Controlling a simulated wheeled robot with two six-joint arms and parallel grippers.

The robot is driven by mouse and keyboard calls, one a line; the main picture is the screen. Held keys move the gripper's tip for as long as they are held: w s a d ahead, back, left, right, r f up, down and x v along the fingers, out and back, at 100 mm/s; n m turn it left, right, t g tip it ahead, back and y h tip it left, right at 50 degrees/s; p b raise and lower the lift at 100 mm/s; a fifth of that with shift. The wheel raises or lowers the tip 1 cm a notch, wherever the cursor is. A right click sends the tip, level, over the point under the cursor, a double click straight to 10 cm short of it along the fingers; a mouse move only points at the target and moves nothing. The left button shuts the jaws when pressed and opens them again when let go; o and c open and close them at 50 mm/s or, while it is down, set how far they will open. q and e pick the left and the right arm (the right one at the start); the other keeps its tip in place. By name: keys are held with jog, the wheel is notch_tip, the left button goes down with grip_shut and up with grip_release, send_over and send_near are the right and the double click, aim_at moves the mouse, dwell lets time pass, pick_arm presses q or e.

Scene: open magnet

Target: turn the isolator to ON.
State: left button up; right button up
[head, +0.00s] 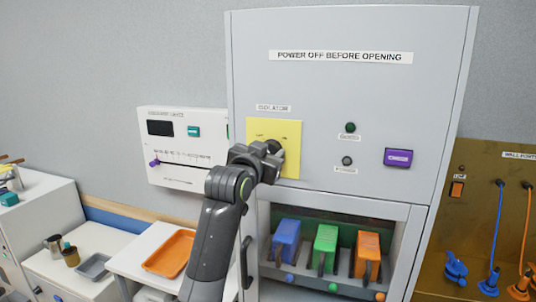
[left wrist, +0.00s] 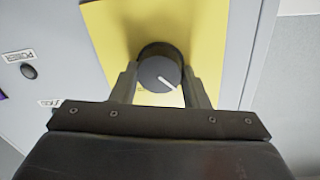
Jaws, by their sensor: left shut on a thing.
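The isolator is a dark round knob (left wrist: 158,70) on a yellow plate (head: 289,130) on the grey cabinet front. In the left wrist view the knob has a white pointer line running toward the lower right of the picture. My left gripper (head: 270,152) reaches up to the plate in the head view. In the left wrist view its two fingers stand on either side of the knob, shut on it. In the head view the gripper hides much of the knob, and the plate's small position marks are too small to read. My right gripper is not in view.
The cabinet (head: 240,60) has a dark green lamp (head: 350,127), a grey lamp (head: 347,161) and a purple button (head: 398,157). Below is a bay with blue (head: 286,240), green (head: 325,245) and orange (head: 367,252) blocks. A white panel (head: 190,120) hangs at the left.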

pick_arm(q)
jog(key=shift+d+f+m+y+b, duration=0.1)
jog(key=shift+m+y+b, duration=0.05)
jog(key=shift+m+b, duration=2.25)
jog(key=shift+d+f+m+y+b, duration=0.1)
jog(key=shift+m+y+b, duration=0.1)
jog(key=shift+m+b, duration=2.2)
jog(key=shift+d+f+m+y+b, duration=0.15)
jog(key=shift+m+b, duration=1.1)
jog(key=shift+m, duration=2.25)
jog(key=shift+a+r, duration=0.1)
jog(key=o, duration=1)
jog(key=shift+s, duration=0.1)
jog(key=shift+c, duration=0.2)
